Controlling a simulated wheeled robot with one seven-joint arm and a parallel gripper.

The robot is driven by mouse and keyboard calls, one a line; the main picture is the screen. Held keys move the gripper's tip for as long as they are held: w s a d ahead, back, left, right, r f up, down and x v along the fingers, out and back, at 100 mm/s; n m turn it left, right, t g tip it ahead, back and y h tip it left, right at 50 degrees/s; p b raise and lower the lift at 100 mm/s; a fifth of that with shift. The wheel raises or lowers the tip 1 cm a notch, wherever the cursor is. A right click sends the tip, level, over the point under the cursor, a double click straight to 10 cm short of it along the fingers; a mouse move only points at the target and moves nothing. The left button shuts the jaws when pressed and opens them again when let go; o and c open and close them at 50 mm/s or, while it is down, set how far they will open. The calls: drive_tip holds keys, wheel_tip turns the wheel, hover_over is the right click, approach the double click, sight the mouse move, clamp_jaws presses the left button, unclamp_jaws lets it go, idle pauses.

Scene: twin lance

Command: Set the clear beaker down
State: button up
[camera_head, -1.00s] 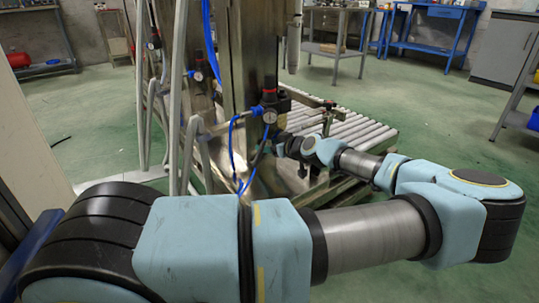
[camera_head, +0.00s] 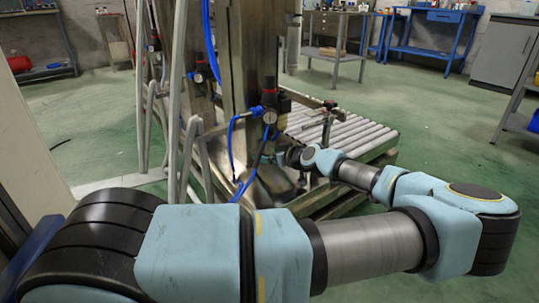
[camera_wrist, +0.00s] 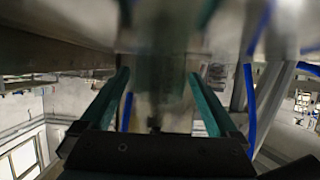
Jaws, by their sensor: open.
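My gripper (camera_wrist: 157,76) is open in the wrist view, its two teal fingers well apart. Just beyond and between the fingertips is a blurred, greenish, see-through patch against shiny metal. I cannot tell whether it is the clear beaker or a reflection in the steel. In the head view my arm reaches to the metal stand (camera_head: 250,70), and its end is low beside the gauge, too small and dark to make out the fingers. The beaker is not clearly seen in the head view.
A pressure regulator with a gauge (camera_head: 270,116) and blue hoses (camera_head: 231,150) hang close to my arm's end. A roller conveyor (camera_head: 345,133) lies behind it. Grey upright pipes (camera_head: 176,100) stand to the left. Green floor is open at the right.

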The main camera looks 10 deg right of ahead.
drive_tip(key=shift+r, duration=0.1)
drive_tip(key=shift+s+d+r, duration=0.1)
drive_tip(key=shift+s+r, duration=0.05)
drive_tip(key=p+v, duration=0.3)
drive_tip(key=v, duration=0.8)
drive_tip(key=shift+s+d+r, duration=0.1)
drive_tip(key=shift+s+r, duration=0.1)
